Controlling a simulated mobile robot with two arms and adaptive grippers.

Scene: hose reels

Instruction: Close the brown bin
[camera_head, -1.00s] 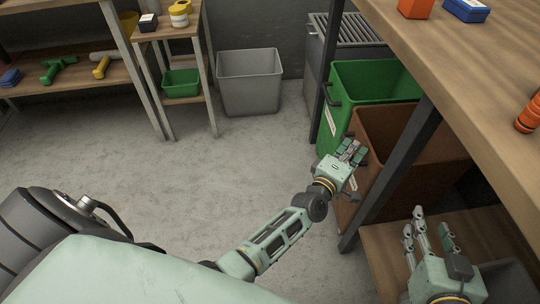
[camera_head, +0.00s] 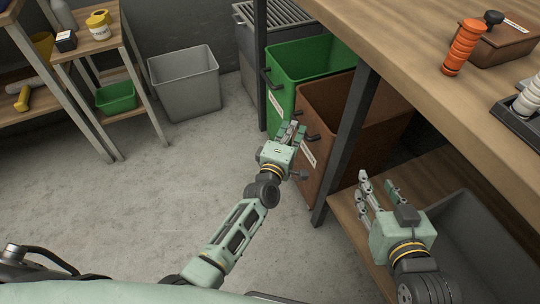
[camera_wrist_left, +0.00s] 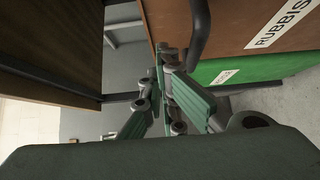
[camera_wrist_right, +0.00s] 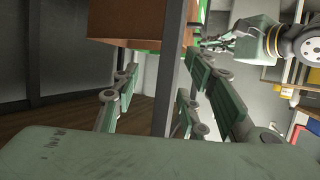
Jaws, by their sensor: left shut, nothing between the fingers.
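The brown bin (camera_head: 322,162) stands pulled out under the workbench, right of the green bin, with its top open. Its front carries a white label and a dark handle (camera_head: 313,137). In the left wrist view the bin's front (camera_wrist_left: 245,18) fills the upper right, with the handle close to the fingers. My left gripper (camera_head: 291,132) is shut and empty, just in front of the bin's front, left of the handle; I cannot tell whether it touches. My right gripper (camera_head: 378,188) is open and empty, over the lower shelf right of the table leg.
A green bin (camera_head: 283,102) is beside the brown one, also out. A dark table leg (camera_head: 345,145) stands between my grippers. The workbench (camera_head: 425,45) overhangs the bins. A grey bin (camera_head: 185,85) stands at the back wall. The floor at left is clear.

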